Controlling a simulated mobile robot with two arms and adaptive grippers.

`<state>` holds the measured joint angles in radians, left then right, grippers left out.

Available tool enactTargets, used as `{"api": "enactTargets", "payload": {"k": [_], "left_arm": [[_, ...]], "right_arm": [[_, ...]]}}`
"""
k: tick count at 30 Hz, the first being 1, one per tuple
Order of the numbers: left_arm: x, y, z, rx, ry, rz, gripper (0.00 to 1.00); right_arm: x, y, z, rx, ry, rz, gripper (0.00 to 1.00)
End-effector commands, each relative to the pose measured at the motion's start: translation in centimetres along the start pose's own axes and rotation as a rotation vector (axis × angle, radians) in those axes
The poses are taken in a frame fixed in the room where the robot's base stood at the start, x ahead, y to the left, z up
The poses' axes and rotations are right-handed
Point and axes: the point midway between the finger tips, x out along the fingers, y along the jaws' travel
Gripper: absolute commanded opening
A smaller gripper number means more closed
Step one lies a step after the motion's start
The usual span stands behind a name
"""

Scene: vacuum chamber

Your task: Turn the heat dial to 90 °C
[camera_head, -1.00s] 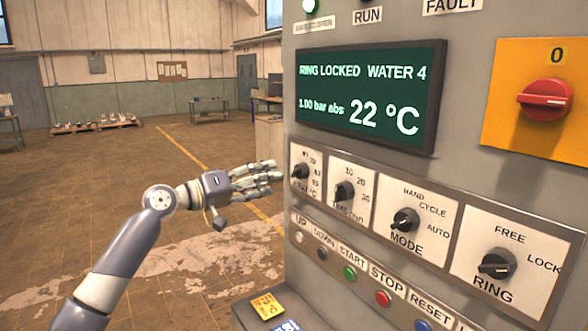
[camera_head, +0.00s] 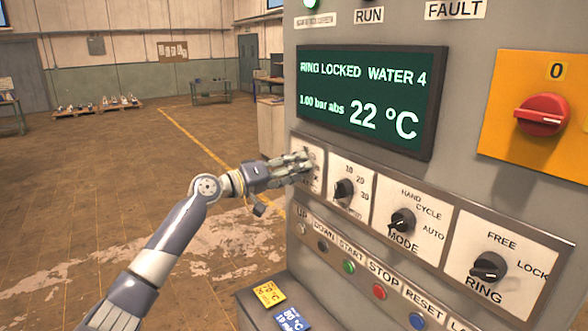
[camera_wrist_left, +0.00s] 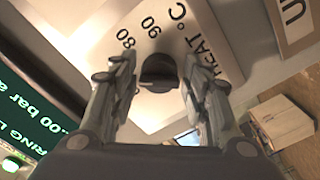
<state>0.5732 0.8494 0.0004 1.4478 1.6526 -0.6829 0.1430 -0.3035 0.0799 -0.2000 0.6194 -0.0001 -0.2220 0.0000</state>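The heat dial (camera_wrist_left: 158,72) is a dark round knob on a pale plate (camera_wrist_left: 130,15) marked HEAT °C, with 80 and 90 printed near it in the left wrist view. My left gripper (camera_wrist_left: 158,82) has its two fingers spread, one on each side of the knob. I cannot tell whether they touch it. In the head view my left gripper (camera_head: 306,164) reaches the leftmost dial plate and hides the knob and most of its scale. The knob's exact setting is not clear. My right gripper is not in view.
The display (camera_head: 370,97) reads RING LOCKED, WATER 4, 1.00 bar abs, 22 °C. Right of the heat dial are the time knob (camera_head: 344,189), MODE knob (camera_head: 402,221) and RING knob (camera_head: 489,267). Buttons run below, including green START (camera_head: 349,266). A red switch (camera_head: 541,115) is upper right.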

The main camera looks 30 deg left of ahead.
Motion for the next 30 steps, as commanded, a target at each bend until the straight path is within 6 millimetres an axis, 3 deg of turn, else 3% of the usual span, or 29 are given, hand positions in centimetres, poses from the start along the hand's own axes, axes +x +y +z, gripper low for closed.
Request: {"api": "enactTargets", "payload": {"k": [1,3,14,30], "left_arm": [[0.0,0.0,0.0,0.000,0.000,0.000,0.24],[0.0,0.0,0.0,0.000,0.000,0.000,0.09],[0.0,-0.2,0.2,0.030,0.000,0.000,0.09],[0.0,-0.6,0.4,0.424,0.002,0.001,0.09]], "right_arm": [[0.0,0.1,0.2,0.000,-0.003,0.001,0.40],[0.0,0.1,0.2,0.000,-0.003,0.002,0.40],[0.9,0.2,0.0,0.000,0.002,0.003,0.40],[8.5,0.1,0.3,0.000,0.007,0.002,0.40]]}}
